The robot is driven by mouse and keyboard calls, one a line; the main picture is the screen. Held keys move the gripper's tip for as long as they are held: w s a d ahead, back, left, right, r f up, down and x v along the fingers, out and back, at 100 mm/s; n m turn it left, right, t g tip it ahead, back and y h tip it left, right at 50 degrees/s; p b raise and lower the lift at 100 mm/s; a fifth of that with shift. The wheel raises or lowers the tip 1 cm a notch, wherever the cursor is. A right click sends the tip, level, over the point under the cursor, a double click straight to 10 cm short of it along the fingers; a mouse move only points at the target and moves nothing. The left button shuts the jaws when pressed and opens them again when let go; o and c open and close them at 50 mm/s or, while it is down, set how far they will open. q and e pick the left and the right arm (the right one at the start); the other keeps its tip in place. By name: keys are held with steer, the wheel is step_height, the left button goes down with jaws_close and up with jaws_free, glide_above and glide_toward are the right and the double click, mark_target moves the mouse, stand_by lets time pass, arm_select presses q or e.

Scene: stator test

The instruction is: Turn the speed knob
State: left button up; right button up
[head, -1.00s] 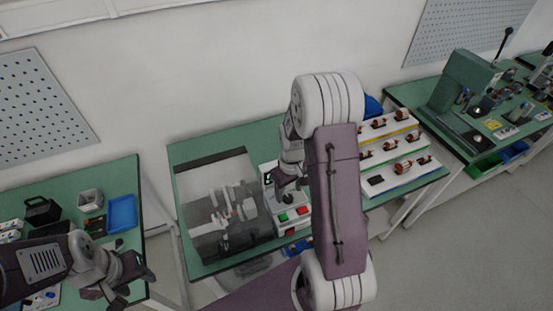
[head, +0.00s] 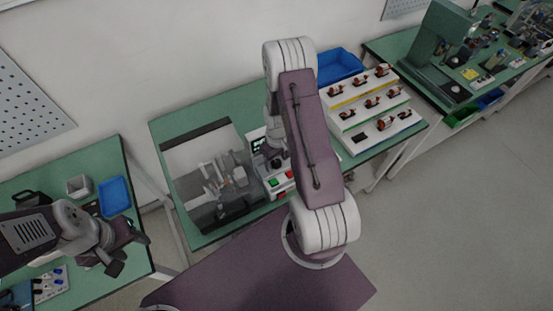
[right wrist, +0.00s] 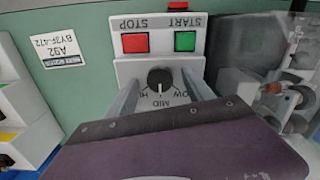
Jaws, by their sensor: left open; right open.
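The speed knob (right wrist: 160,80) is black and round, with a white pointer line toward the MID mark between the HI and LOW marks. The lettering is upside down in the right wrist view. A red STOP button (right wrist: 135,43) and a green START button (right wrist: 185,41) sit above the knob there. My right gripper (right wrist: 160,76) is open, with one grey finger on each side of the knob; I cannot tell whether they touch it. In the head view my right arm partly hides the control box (head: 281,189). My left gripper (head: 128,247) is open and empty near the left table.
A machine under a clear cover (head: 205,180) stands just left of the control box. White stepped racks (head: 352,138) with copper-coloured parts and a blue bin (head: 340,66) are on the right. A blue tray (head: 115,196) lies on the left table.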

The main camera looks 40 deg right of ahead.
steer(key=shift+s, duration=0.15)
steer(key=shift+w, duration=0.25)
jaws_close()
steer(key=m, duration=0.4)
steer(key=shift+m+b, duration=0.3)
steer(key=shift+b, duration=0.1)
steer(key=m, duration=0.5)
steer(key=shift+b, duration=0.3)
steer(key=shift+w+r+m, duration=0.1)
steer(key=shift+m, duration=0.2)
